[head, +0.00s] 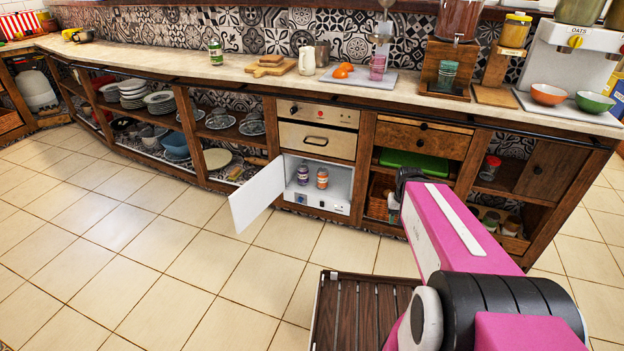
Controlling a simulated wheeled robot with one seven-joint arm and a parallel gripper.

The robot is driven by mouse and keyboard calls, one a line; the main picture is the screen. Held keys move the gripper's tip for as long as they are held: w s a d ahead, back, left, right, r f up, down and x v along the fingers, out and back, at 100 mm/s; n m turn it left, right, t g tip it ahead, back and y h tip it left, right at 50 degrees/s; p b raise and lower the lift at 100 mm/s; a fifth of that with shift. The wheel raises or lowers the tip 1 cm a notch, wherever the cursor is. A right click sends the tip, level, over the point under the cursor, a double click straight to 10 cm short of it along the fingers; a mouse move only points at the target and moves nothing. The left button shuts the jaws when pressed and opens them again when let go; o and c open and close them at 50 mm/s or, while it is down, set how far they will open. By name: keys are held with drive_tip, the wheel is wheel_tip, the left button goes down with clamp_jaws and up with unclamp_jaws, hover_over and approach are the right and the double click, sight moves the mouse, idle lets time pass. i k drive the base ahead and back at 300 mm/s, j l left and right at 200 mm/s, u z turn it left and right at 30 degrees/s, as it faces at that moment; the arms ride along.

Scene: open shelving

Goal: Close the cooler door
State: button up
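The cooler (327,207) is a small white box built into the lower counter, below a drawer and a control panel. Its white door (257,195) stands wide open, hinged at the cooler's left edge and swung out over the floor. Two small jars stand inside, one purplish (302,175) and one orange-brown (322,178). My pink arm reaches forward from the lower right. A dark part at its far end, by my gripper (404,180), shows to the right of the cooler, apart from the door. The fingers cannot be made out.
The tiled floor (225,270) in front of and left of the door is clear. Open shelves with dishes (160,103) lie to the left. A green tray (405,160) and a wicker basket sit in the bay right of the cooler. The countertop (190,67) runs above.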

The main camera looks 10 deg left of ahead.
sight(248, 201)
drive_tip(key=j+z, duration=0.45)
drive_tip(key=j, duration=0.3)
drive_tip(key=k+j+z, duration=0.15)
drive_tip(key=j+z, duration=0.3)
drive_tip(key=j, duration=0.3)
drive_tip(key=k+j, duration=0.1)
drive_tip(key=j, duration=0.35)
drive_tip(key=k+j, duration=0.1)
drive_tip(key=j, duration=0.4)
drive_tip(key=k+j, duration=0.15)
drive_tip(key=j, duration=0.3)
drive_tip(key=k+j, duration=0.1)
drive_tip(key=j, duration=0.35)
drive_tip(key=k+j, duration=0.1)
drive_tip(key=j, duration=0.4)
drive_tip(key=k+j, duration=0.1)
drive_tip(key=j, duration=0.35)
drive_tip(key=k+j, duration=0.15)
drive_tip(key=j, duration=0.3)
drive_tip(key=k+j+z, duration=0.1)
drive_tip(key=k+j, duration=0.1)
drive_tip(key=k, duration=0.05)
